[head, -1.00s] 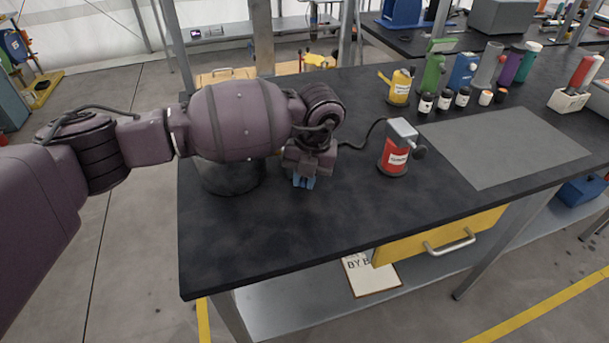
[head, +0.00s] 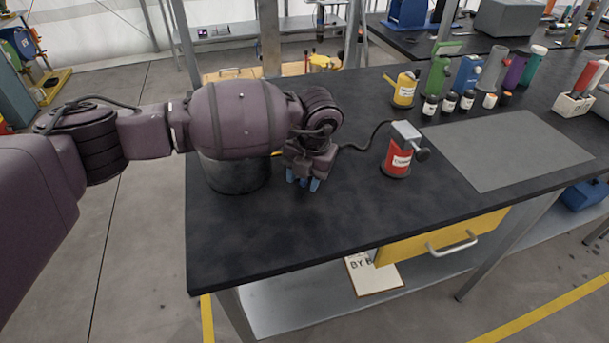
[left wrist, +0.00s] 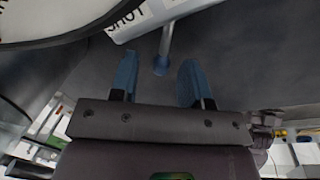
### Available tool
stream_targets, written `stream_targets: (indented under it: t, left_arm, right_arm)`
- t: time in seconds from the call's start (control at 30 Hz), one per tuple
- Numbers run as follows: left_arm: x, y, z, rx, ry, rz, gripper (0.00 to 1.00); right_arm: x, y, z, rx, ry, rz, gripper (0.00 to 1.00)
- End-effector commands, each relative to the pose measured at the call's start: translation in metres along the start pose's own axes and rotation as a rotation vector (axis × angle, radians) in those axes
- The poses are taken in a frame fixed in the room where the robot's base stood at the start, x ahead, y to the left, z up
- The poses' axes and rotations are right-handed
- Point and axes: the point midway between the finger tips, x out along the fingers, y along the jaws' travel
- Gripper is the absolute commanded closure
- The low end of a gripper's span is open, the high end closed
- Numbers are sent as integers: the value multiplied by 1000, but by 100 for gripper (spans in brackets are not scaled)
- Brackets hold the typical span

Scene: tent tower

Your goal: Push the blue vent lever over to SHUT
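The vent lever shows in the left wrist view as a grey rod with a blue end (left wrist: 161,66). It comes down from a white plate (left wrist: 150,14) whose visible lettering appears to read SHUT. My left gripper (left wrist: 158,80) is open, with one blue finger on each side of the lever's end and gaps between; I see no contact. In the head view my left gripper (head: 303,181) points down low over the bench, beside a dark drum (head: 237,178) partly hidden by my arm. The lever cannot be made out clearly there. My right gripper is not in view.
A red canister (head: 398,160) with a grey top and a dark cable stands right of the gripper on the black bench (head: 300,240). A yellow can (head: 404,90), several bottles and a grey mat (head: 500,150) lie further right. The front of the bench is clear.

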Motion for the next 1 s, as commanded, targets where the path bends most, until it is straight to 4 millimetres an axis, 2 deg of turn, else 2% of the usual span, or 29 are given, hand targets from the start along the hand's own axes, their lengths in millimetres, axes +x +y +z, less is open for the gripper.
stream_targets:
  t: [0.27, 0.37, 0.5, 0.7, 0.9, 1.0]
  left_arm:
    - [-6, 0, 0, -1, -1, 0, 57]
    - [-17, 0, 1, -1, -3, 0, 57]
    - [-43, 1, 1, -1, -5, 1, 57]
    - [-78, 0, 0, -1, -5, 1, 57]
    - [-101, 0, 0, -1, -3, 1, 57]
    - [-106, 0, 0, -1, -1, 1, 57]
  right_arm:
    - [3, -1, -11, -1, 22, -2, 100]
    - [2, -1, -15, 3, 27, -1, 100]
    - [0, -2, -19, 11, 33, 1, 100]
    - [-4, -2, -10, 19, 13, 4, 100]
    - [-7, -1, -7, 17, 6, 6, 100]
    - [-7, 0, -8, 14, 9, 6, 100]
